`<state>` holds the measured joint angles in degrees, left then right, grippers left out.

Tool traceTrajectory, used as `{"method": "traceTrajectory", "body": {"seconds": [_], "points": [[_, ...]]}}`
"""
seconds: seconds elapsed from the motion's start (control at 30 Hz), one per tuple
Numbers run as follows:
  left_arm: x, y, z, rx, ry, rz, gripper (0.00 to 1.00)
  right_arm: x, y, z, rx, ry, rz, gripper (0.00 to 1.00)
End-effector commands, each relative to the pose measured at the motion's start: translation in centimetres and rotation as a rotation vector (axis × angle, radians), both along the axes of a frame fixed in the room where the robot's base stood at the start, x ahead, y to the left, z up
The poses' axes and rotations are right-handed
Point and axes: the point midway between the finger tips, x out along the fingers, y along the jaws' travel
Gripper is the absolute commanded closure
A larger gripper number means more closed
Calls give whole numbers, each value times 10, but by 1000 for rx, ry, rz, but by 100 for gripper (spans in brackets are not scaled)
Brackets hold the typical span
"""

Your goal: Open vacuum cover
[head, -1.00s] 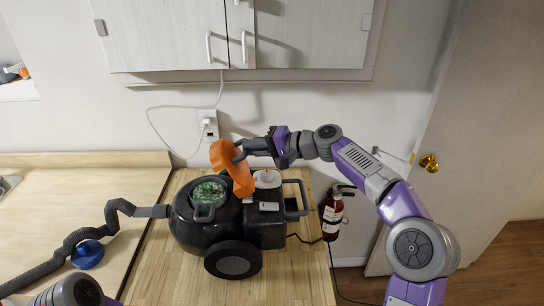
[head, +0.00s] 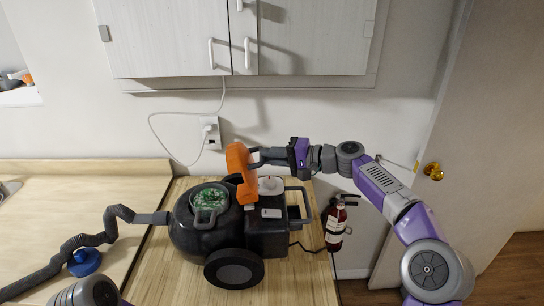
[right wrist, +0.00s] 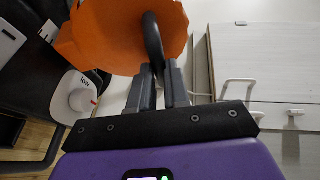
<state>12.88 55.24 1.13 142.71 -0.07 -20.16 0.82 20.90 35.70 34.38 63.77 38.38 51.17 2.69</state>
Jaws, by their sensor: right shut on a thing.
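The black vacuum (head: 190,240) stands on the wooden counter. Its orange cover (head: 240,172) stands nearly upright beside the round opening, its lower end close to the vacuum's top. The opening (head: 209,199) is uncovered and shows green contents. My right gripper (head: 256,159) reaches in from the right and is shut on the cover's dark handle. In the right wrist view the fingers close on this curved handle (right wrist: 152,40) in front of the orange cover (right wrist: 110,30). My left gripper is out of view; only part of my left arm shows at the bottom left.
A grey hose (head: 75,243) runs left from the vacuum, past a blue object (head: 85,262). A wall cabinet (head: 160,40) hangs above. A fire extinguisher (head: 335,228) is at the counter's right side. The left counter is mostly clear.

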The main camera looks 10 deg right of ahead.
Motion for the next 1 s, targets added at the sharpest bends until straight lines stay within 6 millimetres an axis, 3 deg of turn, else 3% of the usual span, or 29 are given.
{"method": "traceTrajectory", "body": {"seconds": [0.03,0.2,0.53,1.0], "points": [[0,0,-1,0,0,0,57,-1,3,-9,-10,13,13,79],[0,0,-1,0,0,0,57,-1,2,-8,-8,11,10,58],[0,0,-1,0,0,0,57,-3,-4,-3,-5,6,4,58],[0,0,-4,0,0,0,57,-34,-60,8,-6,8,7,58]]}}
